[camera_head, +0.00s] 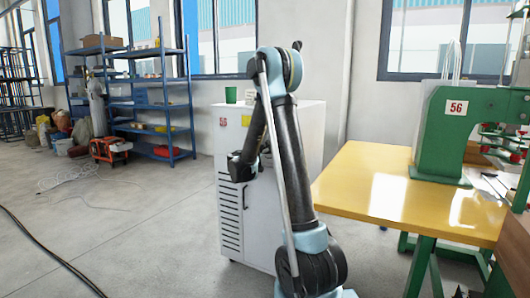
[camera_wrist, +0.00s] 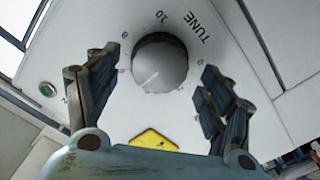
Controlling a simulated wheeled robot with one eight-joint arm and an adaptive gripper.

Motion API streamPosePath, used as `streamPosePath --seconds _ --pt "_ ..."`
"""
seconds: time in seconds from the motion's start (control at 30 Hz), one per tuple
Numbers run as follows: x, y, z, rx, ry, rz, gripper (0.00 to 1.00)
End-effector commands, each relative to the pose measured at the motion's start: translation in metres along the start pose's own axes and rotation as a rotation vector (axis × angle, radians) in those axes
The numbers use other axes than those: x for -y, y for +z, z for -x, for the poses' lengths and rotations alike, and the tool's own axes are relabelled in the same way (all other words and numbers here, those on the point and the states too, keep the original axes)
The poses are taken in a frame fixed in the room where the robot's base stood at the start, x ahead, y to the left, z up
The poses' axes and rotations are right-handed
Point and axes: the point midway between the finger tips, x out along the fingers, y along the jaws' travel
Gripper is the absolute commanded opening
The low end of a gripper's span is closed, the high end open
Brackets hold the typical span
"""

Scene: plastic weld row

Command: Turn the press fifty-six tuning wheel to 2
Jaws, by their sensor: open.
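The tuning wheel (camera_wrist: 158,65) is a round grey knob on a white panel in the wrist view. It has a pale pointer line toward the lower left. "TUNE" (camera_wrist: 197,28) and "10" are printed above it; other marks around it are partly hidden or too small to read surely. My gripper (camera_wrist: 162,62) is open, with one finger on each side of the wheel and visible gaps to it. The green press with the "56" sign (camera_head: 456,107) stands at the right in the head view. I cannot make out the wheel in the head view.
A green lamp or button (camera_wrist: 47,89) and a yellow warning label (camera_wrist: 153,139) are on the panel. A yellow table (camera_head: 350,180) stands right.

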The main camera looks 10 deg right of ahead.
Motion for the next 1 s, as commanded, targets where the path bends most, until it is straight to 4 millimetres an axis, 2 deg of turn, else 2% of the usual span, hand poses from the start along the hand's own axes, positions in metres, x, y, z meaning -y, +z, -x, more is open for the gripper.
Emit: streamPosePath --seconds 0.2,0.53,0.57,0.73,1.0 --pt "0.000 0.000 -0.018 0.000 0.000 0.000 0.74" --pt "0.000 0.000 -0.020 0.000 0.000 0.000 0.74" --pt "0.000 0.000 -0.020 0.000 -0.001 0.000 0.69" --pt "0.000 0.000 -0.020 0.000 -0.001 0.000 0.31" --pt "0.000 0.000 -0.020 0.000 0.000 0.008 0.31"
